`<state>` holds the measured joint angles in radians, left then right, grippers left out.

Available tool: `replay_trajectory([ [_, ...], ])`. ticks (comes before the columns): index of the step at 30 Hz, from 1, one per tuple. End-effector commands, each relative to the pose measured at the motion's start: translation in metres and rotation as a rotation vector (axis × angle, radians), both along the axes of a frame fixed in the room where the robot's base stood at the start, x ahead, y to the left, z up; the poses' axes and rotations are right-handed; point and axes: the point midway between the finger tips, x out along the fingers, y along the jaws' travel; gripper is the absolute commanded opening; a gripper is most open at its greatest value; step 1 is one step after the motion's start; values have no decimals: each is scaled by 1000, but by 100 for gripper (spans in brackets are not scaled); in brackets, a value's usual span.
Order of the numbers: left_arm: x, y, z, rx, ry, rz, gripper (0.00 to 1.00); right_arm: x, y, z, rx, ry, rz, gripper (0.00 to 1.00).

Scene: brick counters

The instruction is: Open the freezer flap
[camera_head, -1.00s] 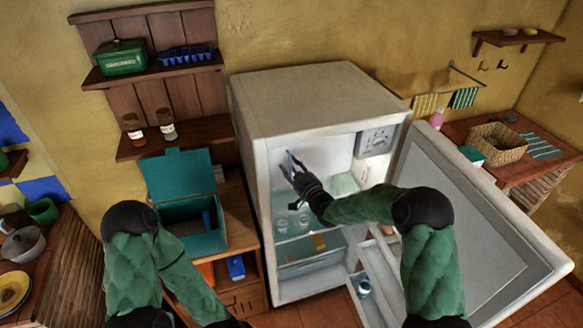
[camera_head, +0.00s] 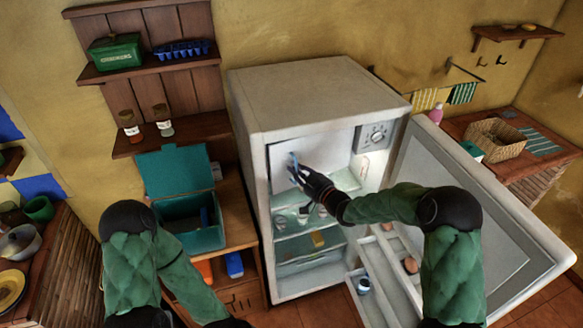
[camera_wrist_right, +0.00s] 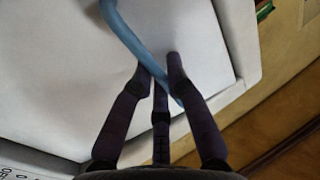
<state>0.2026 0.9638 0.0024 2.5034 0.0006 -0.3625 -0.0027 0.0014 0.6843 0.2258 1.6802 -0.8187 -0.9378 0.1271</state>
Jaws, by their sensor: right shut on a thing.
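The fridge (camera_head: 315,88) stands with its big door open to the right. The white freezer flap (camera_head: 312,147) covers the upper left of its inside and looks closed or nearly so. A blue curved handle (camera_head: 293,160) is on the flap; it also shows in the right wrist view (camera_wrist_right: 128,38), in front of the pale panel (camera_wrist_right: 60,75). My right gripper (camera_head: 298,171) is at the handle, its dark fingers (camera_wrist_right: 163,75) closed on it near its lower end. My left arm comes in at lower left, its gripper out of view.
The open fridge door (camera_head: 470,225) stands close beside my right arm. Glass shelves (camera_head: 318,240) with small items lie below the flap. A teal open box (camera_head: 185,237) stands on a wooden cabinet to the left.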

Motion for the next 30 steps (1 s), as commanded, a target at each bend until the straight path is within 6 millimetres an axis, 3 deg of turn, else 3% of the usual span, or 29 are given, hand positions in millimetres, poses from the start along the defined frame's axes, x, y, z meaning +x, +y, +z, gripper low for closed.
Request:
replay_trajectory([
  [10,0,0,-12,0,0,0,40,-44,-46,-1,1,0,234,0],
  [14,0,0,-13,0,0,0,40,-59,-65,0,1,0,226,0],
  [21,0,0,-15,0,0,0,40,-85,-116,0,0,0,224,0],
  [30,0,0,-16,0,0,0,40,-100,-176,0,1,0,225,0],
])
